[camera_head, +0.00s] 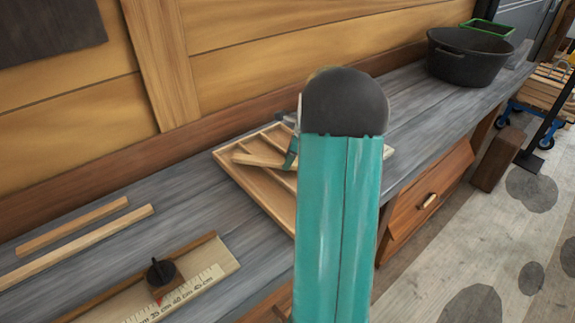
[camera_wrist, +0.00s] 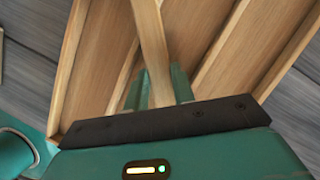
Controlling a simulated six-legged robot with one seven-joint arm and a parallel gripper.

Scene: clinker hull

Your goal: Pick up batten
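A short pale wooden batten (camera_head: 258,160) is at the divided wooden tray (camera_head: 253,192) on the grey bench, at an angle to the tray's dividers. My gripper (camera_head: 290,155) is at the batten's right end, largely hidden behind my teal arm. In the wrist view the batten (camera_wrist: 153,45) runs between the two teal fingers of my gripper (camera_wrist: 159,88), with a finger close against each side. The fingers look shut on it. I cannot tell whether the batten touches the tray or is just above it.
Two longer wooden strips (camera_head: 75,248) lie on the bench at the left. Near them is a ruler board (camera_head: 192,284) with a black knob (camera_head: 161,273). A black tub (camera_head: 468,56) stands at the far right end. A plank wall backs the bench.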

